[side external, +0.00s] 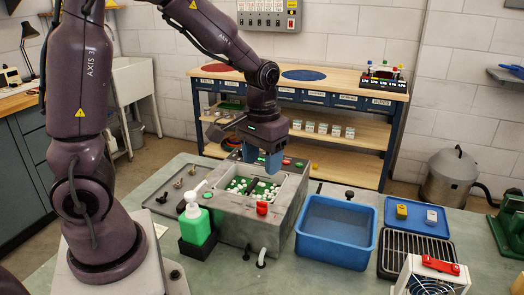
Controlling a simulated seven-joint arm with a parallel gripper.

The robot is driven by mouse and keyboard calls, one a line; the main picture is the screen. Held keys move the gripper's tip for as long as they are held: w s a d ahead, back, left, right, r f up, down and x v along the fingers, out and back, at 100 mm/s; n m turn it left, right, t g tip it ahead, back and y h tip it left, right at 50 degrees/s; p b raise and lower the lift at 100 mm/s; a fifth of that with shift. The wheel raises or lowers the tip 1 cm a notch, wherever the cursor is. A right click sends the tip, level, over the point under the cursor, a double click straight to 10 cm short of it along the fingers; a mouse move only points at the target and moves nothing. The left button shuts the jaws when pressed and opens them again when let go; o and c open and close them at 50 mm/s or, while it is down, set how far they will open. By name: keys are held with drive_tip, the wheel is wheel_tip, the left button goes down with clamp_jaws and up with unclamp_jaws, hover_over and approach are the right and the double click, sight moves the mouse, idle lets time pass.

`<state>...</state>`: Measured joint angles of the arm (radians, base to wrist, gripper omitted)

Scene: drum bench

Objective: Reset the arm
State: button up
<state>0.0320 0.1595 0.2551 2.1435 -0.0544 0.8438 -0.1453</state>
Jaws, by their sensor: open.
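My gripper (262,160) is open, with its blue fingers pointing down over the back part of the grey drum machine (234,226). Its fingers hold nothing that I can see. They appear to be above the machine's open bay, though the exact height is hard to tell. The bay holds many white and green pieces (240,186) and a dark bar. The gripper and wrist hide part of the machine's back edge.
A green pump bottle (195,222) stands at the machine's left front. A blue tub (336,232) stands to its right, beside a black rack (416,250) and a blue tray (418,218) with small blocks. A wooden shelf bench (330,160) stands behind.

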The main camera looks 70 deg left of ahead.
drive_tip(key=shift+r, duration=0.95)
drive_tip(key=s+d+r+m+t, duration=0.4)
drive_tip(key=s+d+r+t, duration=0.1)
drive_tip(key=s+r, duration=0.5)
drive_tip(key=shift+s+d+m+t, duration=0.3)
drive_tip(key=shift+s+d, duration=0.35)
drive_tip(key=shift+d, duration=0.05)
